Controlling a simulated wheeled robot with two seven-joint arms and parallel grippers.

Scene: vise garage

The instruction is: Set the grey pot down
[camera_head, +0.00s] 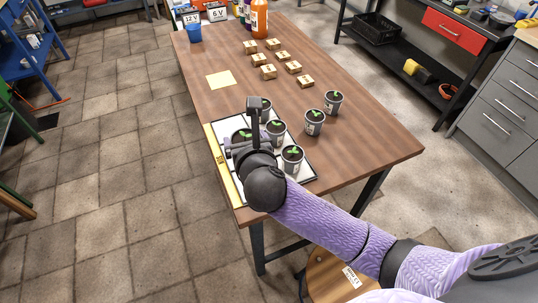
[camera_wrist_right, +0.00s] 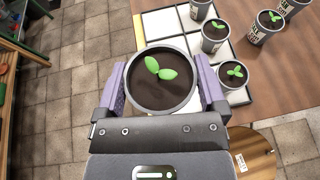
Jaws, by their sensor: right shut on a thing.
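My right gripper (camera_head: 243,143) is over the left part of the tray at the table's near-left corner. It is shut on a grey pot (camera_wrist_right: 162,104) with dark soil and a two-leaf green seedling. The pot is upright between the purple fingers in the wrist view, and partly hidden by the gripper in the head view (camera_head: 241,133). I cannot tell whether its base touches the tray. The tray (camera_head: 306,177) has white squares with dark lines. Grey pots stand on it to the right, including one at the near edge (camera_head: 292,159). My left gripper is not in view.
Two more potted seedlings (camera_head: 313,123) (camera_head: 332,103) stand on the wooden table right of the tray. A yellow strip (camera_head: 222,165) runs along the tray's left side. Several small wooden blocks (camera_head: 268,72), a pale yellow sheet (camera_head: 221,80), a blue cup (camera_head: 193,30) and bottles (camera_head: 259,18) are farther back.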

